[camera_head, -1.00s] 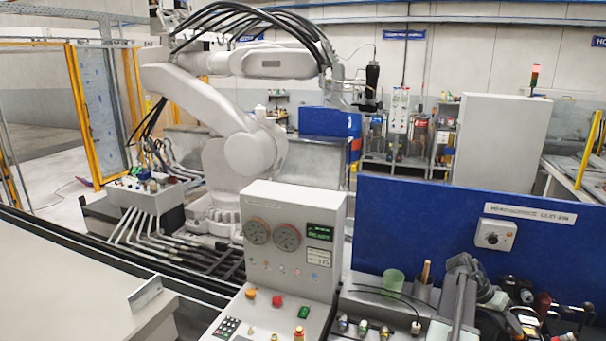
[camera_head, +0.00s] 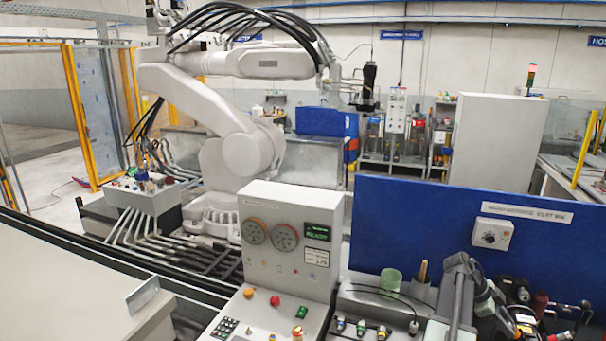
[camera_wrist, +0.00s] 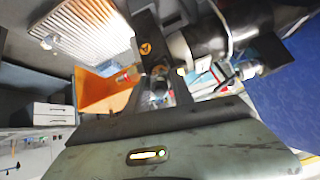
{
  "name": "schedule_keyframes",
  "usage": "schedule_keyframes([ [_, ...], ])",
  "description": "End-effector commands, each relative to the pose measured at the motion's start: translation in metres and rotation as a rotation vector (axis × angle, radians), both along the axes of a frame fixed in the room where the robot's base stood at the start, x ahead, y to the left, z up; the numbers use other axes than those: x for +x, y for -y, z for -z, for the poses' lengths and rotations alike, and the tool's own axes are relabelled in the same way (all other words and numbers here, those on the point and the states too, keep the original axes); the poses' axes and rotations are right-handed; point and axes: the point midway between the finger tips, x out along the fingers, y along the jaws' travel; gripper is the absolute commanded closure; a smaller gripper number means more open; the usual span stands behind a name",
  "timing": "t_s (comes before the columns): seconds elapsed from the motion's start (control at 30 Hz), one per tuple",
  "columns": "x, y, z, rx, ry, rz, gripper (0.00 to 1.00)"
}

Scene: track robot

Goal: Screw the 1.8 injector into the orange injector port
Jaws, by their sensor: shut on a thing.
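My gripper (camera_wrist: 160,92) shows in the wrist view, with its grey-green body across the bottom. It is shut on a small dark metallic piece (camera_wrist: 158,86), which seems to be the injector; no size marking can be read. An orange funnel-like part (camera_wrist: 100,94) is left of the fingertips, with a small reddish tip beside it. I cannot tell whether this is the orange port, or whether the held piece touches anything. In the head view my arm is at the lower right and hides its own fingertips. Several small coloured fittings (camera_head: 361,328) stand on the bench left of it.
A control box with gauges (camera_head: 285,235) stands left of the bench. A green cup (camera_head: 390,281) and a grey cup with a stick (camera_head: 422,287) stand behind the fittings. A blue panel (camera_head: 425,220) closes off the back. Dark clutter (camera_head: 517,297) crowds the right.

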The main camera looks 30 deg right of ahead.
Motion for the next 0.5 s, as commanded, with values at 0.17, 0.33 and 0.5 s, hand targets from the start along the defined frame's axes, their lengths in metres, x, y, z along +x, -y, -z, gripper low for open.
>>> schedule_keyframes([
  [0.17, -0.0002, 0.0002, 0.0001, -0.143, 0.117, 0.185, 1.0],
  [0.33, -0.0002, 0.0001, 0.0002, -0.163, 0.133, 0.211, 1.0],
  [0.5, -0.0002, 0.0002, 0.0001, -0.162, 0.132, 0.209, 1.0],
])
